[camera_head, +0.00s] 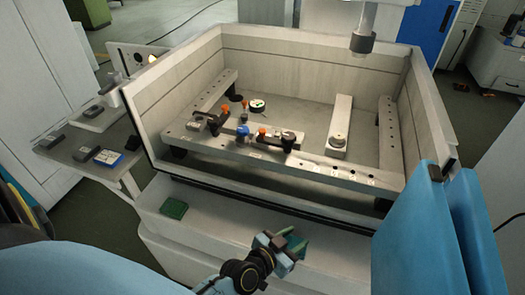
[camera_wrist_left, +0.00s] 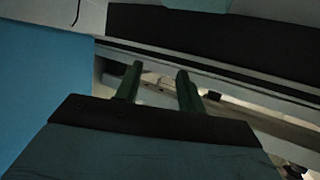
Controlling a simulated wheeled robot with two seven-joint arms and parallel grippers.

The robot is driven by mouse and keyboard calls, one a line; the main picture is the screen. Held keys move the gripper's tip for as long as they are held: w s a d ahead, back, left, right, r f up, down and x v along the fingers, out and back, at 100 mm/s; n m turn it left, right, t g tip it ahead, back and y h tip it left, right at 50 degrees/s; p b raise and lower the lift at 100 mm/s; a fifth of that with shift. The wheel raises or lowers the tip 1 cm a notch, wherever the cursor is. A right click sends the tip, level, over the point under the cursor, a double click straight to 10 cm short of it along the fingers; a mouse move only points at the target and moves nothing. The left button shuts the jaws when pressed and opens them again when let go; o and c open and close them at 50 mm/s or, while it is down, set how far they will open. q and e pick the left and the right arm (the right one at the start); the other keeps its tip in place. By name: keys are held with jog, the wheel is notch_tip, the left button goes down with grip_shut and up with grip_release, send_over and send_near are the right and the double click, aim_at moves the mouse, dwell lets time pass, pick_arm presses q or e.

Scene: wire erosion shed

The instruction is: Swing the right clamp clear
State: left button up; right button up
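Two dark clamps with orange knobs are on the front rail (camera_head: 335,172) inside the open tank. The right clamp (camera_head: 287,138) is right of the left clamp (camera_head: 213,122); its arm appears to lie along the rail. A small blue part (camera_head: 242,131) is between them. My left gripper (camera_head: 292,247) is outside the tank, in front of and below its front wall, well apart from the clamps. In the left wrist view its two green fingers (camera_wrist_left: 158,90) are spread with nothing between them. My right gripper is not in view.
The tank's front rim (camera_head: 260,202) lies between my left gripper and the clamps. A nozzle (camera_head: 362,42) hangs over the tank's back right. A side table (camera_head: 75,160) at left holds small items.

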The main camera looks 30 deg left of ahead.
pick_arm(q)
jog(key=w+a+r+n+t+y+p, duration=0.1)
jog(key=w+a+r+n+t+y, duration=0.15)
jog(key=r, duration=0.45)
jog(key=w+a+r+n+t+y, duration=0.1)
jog(key=w+r+t, duration=0.15)
jog(key=r, duration=0.45)
jog(key=n+g+y+p, duration=0.1)
jog(key=n+g+y, duration=0.3)
jog(key=n+y, duration=0.5)
send_near(263, 133)
jog(key=w+a, duration=0.2)
jog(key=w, duration=0.1)
jog(key=w+a+m+y, duration=0.1)
jog(key=w+a, duration=0.1)
jog(key=w, duration=0.1)
jog(key=w+a+f+m+b, duration=0.1)
jog(key=w+a, duration=0.1)
jog(key=w, duration=0.1)
jog(key=shift+w+y, duration=0.15)
jog(key=shift+y, duration=0.2)
jog(key=shift+c, duration=0.2)
grip_shut()
